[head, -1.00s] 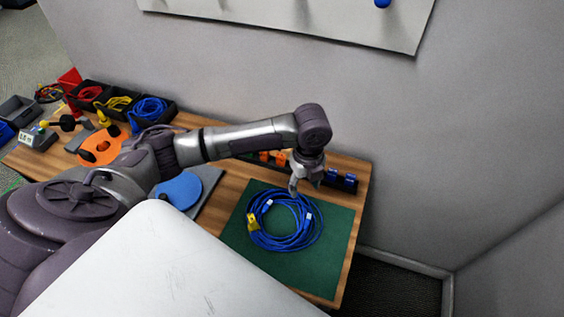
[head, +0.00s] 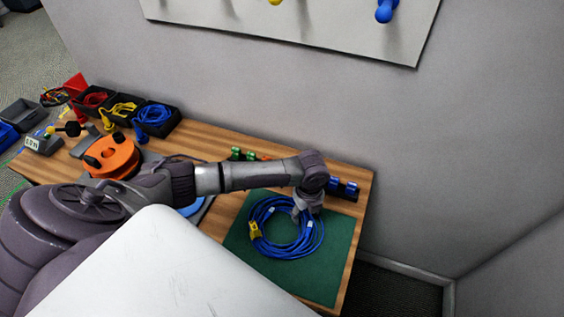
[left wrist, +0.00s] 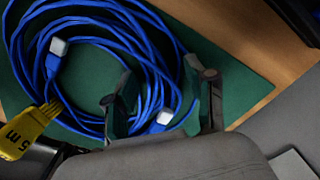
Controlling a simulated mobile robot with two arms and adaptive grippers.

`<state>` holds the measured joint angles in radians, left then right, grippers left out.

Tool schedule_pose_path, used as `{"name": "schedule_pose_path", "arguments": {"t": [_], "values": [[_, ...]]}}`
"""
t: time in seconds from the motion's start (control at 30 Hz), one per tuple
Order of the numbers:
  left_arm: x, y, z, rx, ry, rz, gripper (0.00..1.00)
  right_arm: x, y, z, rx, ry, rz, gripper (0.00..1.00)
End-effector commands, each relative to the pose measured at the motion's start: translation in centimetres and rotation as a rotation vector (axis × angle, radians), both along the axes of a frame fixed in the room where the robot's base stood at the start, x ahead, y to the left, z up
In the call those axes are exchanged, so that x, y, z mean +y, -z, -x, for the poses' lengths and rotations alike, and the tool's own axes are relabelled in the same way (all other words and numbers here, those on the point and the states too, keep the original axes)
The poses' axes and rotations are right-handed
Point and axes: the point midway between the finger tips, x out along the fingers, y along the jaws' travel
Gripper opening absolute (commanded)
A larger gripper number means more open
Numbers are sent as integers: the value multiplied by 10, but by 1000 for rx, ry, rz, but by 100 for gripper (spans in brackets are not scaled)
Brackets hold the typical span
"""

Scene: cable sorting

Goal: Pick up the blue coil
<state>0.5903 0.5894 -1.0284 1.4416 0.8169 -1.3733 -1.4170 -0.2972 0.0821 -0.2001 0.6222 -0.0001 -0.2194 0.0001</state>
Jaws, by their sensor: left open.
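The blue coil (head: 284,246) lies on the green mat (head: 325,282) at the right end of the wooden table. It has a yellow tag, which reads "5 m" in the left wrist view (left wrist: 22,134), and pale plugs at its ends. My left gripper (head: 303,214) is over the far right side of the coil, pointing down. In the left wrist view my left gripper (left wrist: 163,92) is open, its fingers on either side of several blue strands (left wrist: 152,90). Whether the fingers touch the strands cannot be told. My right gripper is not in view.
An orange spool (head: 112,157) and black bins with red, yellow and blue cables (head: 153,118) stand at the table's left. A wall with a pegboard (head: 330,25) rises behind.

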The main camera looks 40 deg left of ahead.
Motion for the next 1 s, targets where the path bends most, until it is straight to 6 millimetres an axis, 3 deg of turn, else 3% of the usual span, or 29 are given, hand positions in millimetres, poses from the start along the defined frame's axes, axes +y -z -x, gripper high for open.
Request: {"name": "schedule_pose_path", "arguments": {"t": [0.07,0.4,1.0], "values": [[0,0,0,0,0,0,55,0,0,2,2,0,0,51],[0,-1,0,0,-1,0,0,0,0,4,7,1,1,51],[1,-5,-1,-1,-2,-1,0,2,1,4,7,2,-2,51]]}}
